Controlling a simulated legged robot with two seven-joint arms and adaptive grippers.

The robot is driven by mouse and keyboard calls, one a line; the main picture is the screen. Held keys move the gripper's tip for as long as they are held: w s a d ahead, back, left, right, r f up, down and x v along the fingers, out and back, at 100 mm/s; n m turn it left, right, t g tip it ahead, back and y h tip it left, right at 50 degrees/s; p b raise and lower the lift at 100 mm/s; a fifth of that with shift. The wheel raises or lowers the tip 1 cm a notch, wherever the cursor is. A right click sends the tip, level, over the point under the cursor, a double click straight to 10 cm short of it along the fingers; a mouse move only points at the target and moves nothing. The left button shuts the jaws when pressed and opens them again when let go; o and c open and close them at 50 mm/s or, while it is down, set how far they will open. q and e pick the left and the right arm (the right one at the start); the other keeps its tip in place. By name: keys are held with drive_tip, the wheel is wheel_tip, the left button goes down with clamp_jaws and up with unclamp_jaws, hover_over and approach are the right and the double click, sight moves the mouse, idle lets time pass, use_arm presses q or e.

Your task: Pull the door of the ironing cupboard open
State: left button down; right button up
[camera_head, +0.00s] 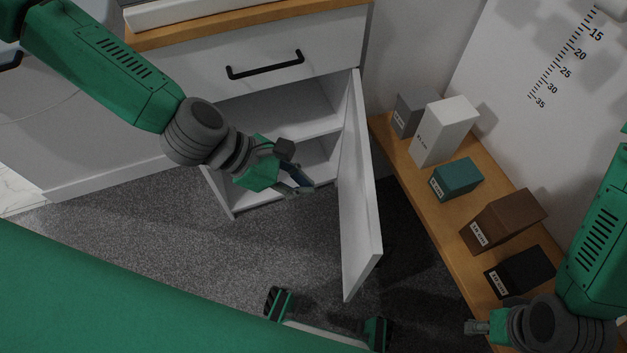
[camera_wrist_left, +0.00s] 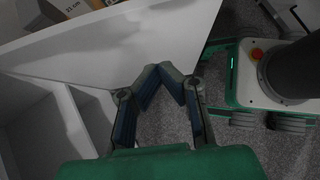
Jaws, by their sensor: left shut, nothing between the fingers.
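The white cupboard door (camera_head: 357,190) stands swung wide open from the right side of the cabinet, its free end towards me. The cupboard (camera_head: 275,120) shows an empty inside with a shelf. My left gripper (camera_head: 303,189) is shut and empty, in front of the opening and left of the door's inner side. In the left wrist view the door (camera_wrist_left: 130,45) spans the top, and the gripper (camera_wrist_left: 160,70) has its fingertips together near the door's lower edge. I cannot tell whether they touch it. My right gripper (camera_head: 470,327) is at the lower right; its fingers are too small to read.
A drawer with a black handle (camera_head: 265,65) is above the opening. A wooden bench (camera_head: 450,225) on the right carries several labelled boxes, including a white (camera_head: 443,131) and a teal one (camera_head: 457,179). Grey carpet (camera_head: 150,220) is clear left of the door.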

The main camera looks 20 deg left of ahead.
sight(366, 205)
use_arm(q)
drive_tip(key=d+f, duration=0.1)
drive_tip(key=d, duration=0.2)
drive_tip(key=w+d+f+b, duration=0.1)
drive_tip(key=d+f, duration=0.1)
drive_tip(key=d, duration=0.1)
drive_tip(key=w+d+f+b, duration=0.1)
drive_tip(key=d+f, duration=0.1)
drive_tip(key=d, duration=0.1)
drive_tip(key=shift+w+f, duration=0.15)
drive_tip(key=shift+w, duration=0.05)
drive_tip(key=shift+w+d, duration=0.1)
drive_tip(key=shift+d, duration=0.35)
drive_tip(key=w+d+n+t+y, duration=0.1)
drive_tip(key=w+d+n+t, duration=0.1)
drive_tip(key=d, duration=0.6)
drive_tip(key=w+d+n+t+y+p, duration=0.1)
drive_tip(key=w+d+n, duration=0.2)
drive_tip(key=w+d, duration=0.2)
drive_tip(key=d, duration=0.3)
drive_tip(key=shift+n+t, duration=0.3)
drive_tip(key=shift+t, duration=0.1)
